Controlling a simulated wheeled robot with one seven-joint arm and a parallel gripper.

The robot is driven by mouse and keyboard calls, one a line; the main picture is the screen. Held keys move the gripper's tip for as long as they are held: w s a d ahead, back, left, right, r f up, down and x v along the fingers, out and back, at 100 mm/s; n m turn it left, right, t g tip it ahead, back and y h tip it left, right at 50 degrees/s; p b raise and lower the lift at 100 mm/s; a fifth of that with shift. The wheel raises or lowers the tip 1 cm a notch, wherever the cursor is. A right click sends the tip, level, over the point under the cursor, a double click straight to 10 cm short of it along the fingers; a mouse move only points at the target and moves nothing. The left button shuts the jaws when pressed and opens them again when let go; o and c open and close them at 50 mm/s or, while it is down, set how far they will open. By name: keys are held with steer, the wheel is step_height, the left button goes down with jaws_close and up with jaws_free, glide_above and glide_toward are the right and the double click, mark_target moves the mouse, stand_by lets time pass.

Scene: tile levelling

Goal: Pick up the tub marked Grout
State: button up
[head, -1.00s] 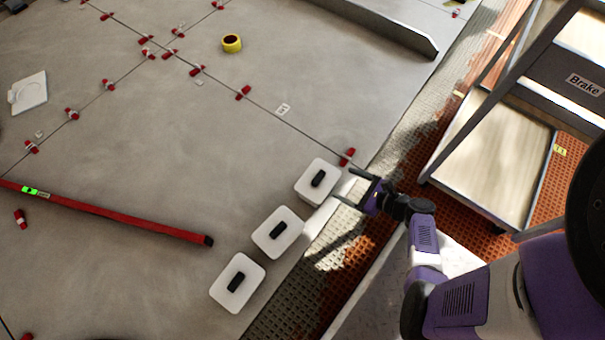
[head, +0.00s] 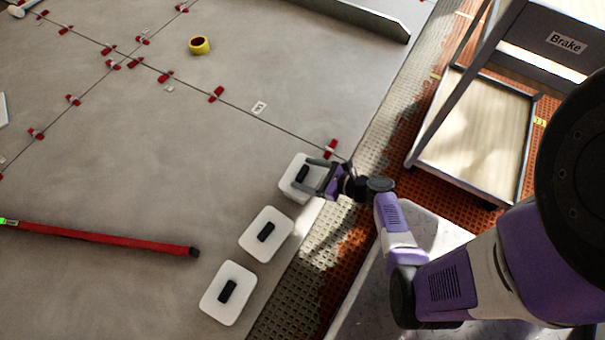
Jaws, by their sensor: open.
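Three white tubs with black handles on their lids stand in a slanting row along the edge of the grey tiles: a far one (head: 290,187), a middle one (head: 251,243) and a near one (head: 221,309). I can read no label on any of them, so I cannot tell which is marked Grout. My gripper (head: 308,176) is open over the right part of the far tub, its fingers pointing left on either side of the black handle (head: 302,173). I cannot tell whether the fingers touch the tub.
A yellow tape roll (head: 199,46) and several red clips (head: 216,94) sit farther back. A trolley marked Brake (head: 470,130) stands at right.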

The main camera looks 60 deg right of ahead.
jaws_close()
steer(key=shift+r, duration=0.1)
stand_by(0.4)
